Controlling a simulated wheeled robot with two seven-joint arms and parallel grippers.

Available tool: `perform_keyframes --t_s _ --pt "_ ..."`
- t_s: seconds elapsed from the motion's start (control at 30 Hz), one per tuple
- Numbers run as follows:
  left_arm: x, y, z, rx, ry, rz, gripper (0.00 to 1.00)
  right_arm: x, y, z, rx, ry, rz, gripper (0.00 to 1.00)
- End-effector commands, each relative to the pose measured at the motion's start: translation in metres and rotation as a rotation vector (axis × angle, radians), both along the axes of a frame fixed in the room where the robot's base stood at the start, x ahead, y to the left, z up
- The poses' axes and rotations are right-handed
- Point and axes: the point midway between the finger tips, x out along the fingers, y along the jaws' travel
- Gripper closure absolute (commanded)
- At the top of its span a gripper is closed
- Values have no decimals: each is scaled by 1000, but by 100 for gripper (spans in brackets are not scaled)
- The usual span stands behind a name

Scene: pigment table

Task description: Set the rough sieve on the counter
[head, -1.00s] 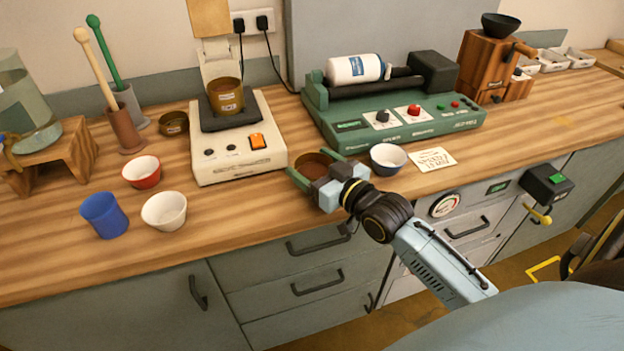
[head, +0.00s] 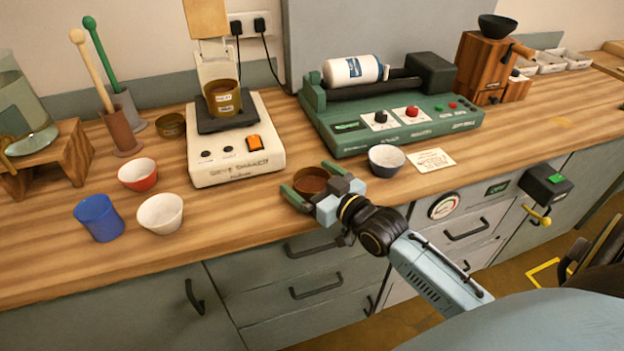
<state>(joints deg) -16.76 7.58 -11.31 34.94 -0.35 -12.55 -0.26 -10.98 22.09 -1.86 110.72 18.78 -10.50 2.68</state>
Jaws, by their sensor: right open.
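A round brown sieve (head: 312,179) sits upright on the counter (head: 400,190) near its front edge. No label on it is readable. My right gripper (head: 309,183) is open, with its green fingers on either side of this sieve. The gripper hides part of the sieve's near side, and I cannot tell if a finger touches it. A labelled brass sieve (head: 223,97) sits on the white sieve shaker (head: 235,165). A smaller dark brass round piece (head: 171,126) stands left of the shaker. My left gripper is not in view.
A grey-blue bowl (head: 386,160) and a paper card (head: 431,160) lie right of the gripper, before the green roller machine (head: 400,128). A red bowl (head: 138,174), white bowl (head: 160,213) and blue cup (head: 99,218) stand at the left. Counter between them and the gripper is clear.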

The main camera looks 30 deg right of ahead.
Motion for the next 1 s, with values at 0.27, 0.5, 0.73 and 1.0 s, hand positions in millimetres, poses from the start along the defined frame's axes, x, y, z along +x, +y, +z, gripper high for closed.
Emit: perform_keyframes --t_s 0.27,0.5,0.73,1.0 --pt "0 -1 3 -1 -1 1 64 -14 -2 3 0 3 0 3" --pt "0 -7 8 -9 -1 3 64 -58 -9 5 -2 5 0 3" --pt "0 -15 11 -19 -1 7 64 -97 -15 7 -1 4 1 3" --pt "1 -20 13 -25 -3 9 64 -117 -18 9 0 1 1 3"
